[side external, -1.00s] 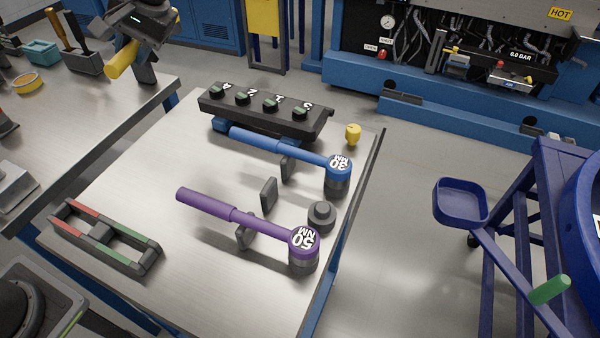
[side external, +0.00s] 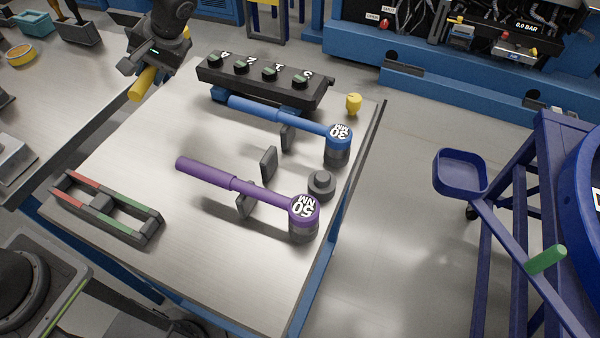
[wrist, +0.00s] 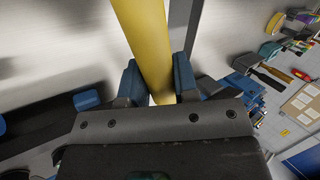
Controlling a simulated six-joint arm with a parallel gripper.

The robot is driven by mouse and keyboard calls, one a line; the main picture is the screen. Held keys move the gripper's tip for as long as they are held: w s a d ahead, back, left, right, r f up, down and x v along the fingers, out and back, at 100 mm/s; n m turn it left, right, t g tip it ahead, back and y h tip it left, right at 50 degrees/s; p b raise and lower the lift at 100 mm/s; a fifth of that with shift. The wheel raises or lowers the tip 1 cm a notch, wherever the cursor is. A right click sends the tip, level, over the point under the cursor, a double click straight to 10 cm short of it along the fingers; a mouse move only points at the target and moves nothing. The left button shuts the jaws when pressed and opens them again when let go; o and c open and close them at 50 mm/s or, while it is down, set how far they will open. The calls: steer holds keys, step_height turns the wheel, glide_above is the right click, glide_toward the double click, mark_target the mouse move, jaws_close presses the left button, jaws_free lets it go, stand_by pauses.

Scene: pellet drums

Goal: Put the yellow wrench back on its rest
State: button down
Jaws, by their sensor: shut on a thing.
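My gripper (side external: 146,67) is shut on the yellow wrench (side external: 142,84), at the upper left of the side view, above the far left part of the metal table. Only a short length of the yellow handle shows there; the wrench's head is not seen. In the wrist view the yellow wrench (wrist: 145,35) runs up between the two fingers of my gripper (wrist: 157,85) and out of the top edge. Between the blue and purple wrenches stand a bare dark upright plate (side external: 268,163) and a dark round post (side external: 321,184), with no wrench on them.
A blue wrench (side external: 275,116) marked 30 NM and a purple wrench (side external: 228,183) marked 50 NM lie on supports on either side. A black block with several knobs (side external: 262,82) stands behind. A red-green frame (side external: 105,207) lies front left. A small yellow knob (side external: 353,104) stands far right.

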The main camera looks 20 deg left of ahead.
steer(key=shift+r, duration=0.1)
step_height(320, 180, up, 7)
steer(key=shift+r, duration=0.1)
steer(key=shift+d+r, duration=0.25)
steer(key=shift+r, duration=0.1)
steer(key=s+d+m+t+h, duration=0.3)
steer(key=d+m+t, duration=0.1)
steer(key=d+m, duration=0.7)
steer(key=s+d+m+t+h, duration=0.2)
steer(key=d+m+t+h, duration=0.25)
steer(key=d+m, duration=0.65)
steer(key=shift+n+y, duration=0.3)
steer(key=shift+y, duration=0.05)
steer(key=f, duration=0.5)
steer(key=shift+d+f, duration=0.1)
steer(key=shift+d, duration=0.2)
steer(key=shift+a, duration=0.1)
